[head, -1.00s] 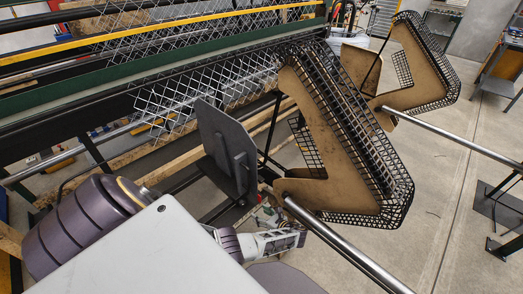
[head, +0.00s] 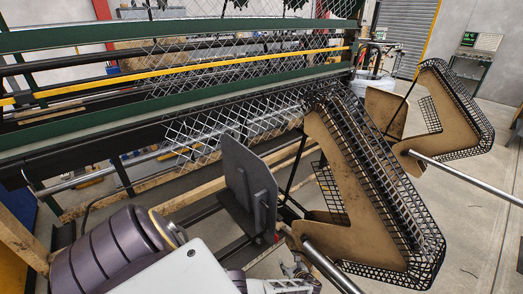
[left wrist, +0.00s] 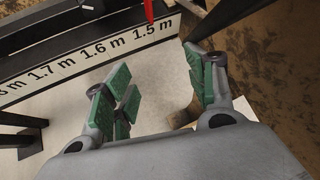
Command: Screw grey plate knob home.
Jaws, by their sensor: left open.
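The dark grey plate (head: 248,185) stands upright near the middle of the head view, beside the frame of the machine. I cannot make out its knob in the head view. In the left wrist view a small red piece (left wrist: 148,11) shows at the top edge, by a white scale (left wrist: 95,52) with black metre marks; I cannot tell whether it belongs to the knob. My left gripper (left wrist: 163,80) is open and empty, its green-padded fingers apart above the scale and pale floor. In the head view it is low, below the plate, and partly cut off. My right gripper is not in view.
The weaving machine with green and yellow beams (head: 190,92) and wire mesh (head: 205,135) fills the left and back. Brown angled guards (head: 345,205) with black mesh edges and a steel shaft (head: 330,265) stand right of the plate. Concrete floor is open at right.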

